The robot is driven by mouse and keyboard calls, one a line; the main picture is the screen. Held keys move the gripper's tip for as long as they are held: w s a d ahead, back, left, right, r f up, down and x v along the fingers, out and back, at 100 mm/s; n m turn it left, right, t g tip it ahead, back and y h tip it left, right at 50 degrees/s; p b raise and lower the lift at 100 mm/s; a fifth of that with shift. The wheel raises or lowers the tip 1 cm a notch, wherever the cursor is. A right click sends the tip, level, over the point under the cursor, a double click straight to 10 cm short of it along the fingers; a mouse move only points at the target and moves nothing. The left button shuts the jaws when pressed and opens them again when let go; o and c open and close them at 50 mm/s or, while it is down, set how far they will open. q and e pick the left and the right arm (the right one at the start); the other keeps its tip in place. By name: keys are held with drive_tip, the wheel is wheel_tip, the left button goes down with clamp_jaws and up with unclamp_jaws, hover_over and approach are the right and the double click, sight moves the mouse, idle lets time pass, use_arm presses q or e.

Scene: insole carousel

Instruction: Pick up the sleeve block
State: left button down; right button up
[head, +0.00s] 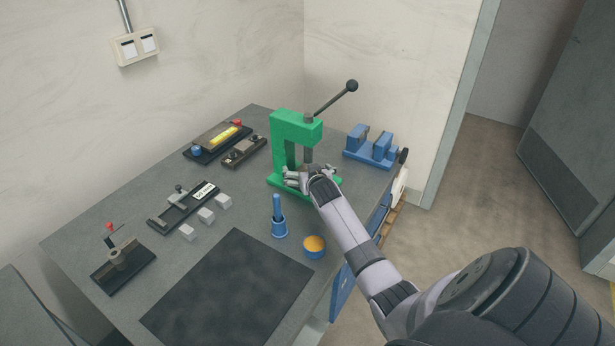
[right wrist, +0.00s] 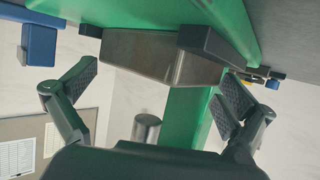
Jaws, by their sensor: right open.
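A grey metal block (right wrist: 150,58), which looks like the sleeve block, sits on the base of the green press (head: 285,125) between two dark pieces in the right wrist view. My right gripper (head: 303,178) is at the press base, under the ram. In the right wrist view its two fingers (right wrist: 150,95) are spread wide, one on each side of the block, with a gap and nothing gripped. In the head view the gripper largely hides the block. My left gripper is not in view.
A blue holder with a blue tool (head: 279,227) and a blue bowl with orange contents (head: 314,252) stand near my right forearm. Three pale blocks (head: 206,215) and a blue fixture (head: 370,154) are on the table. The dark mat (head: 230,290) is clear.

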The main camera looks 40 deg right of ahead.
drive_tip(key=c, duration=1.5)
drive_tip(key=shift+r, duration=0.25)
drive_tip(key=shift+c, duration=0.4)
drive_tip(key=shift+w+r, duration=0.1)
drive_tip(key=shift+r, duration=0.05)
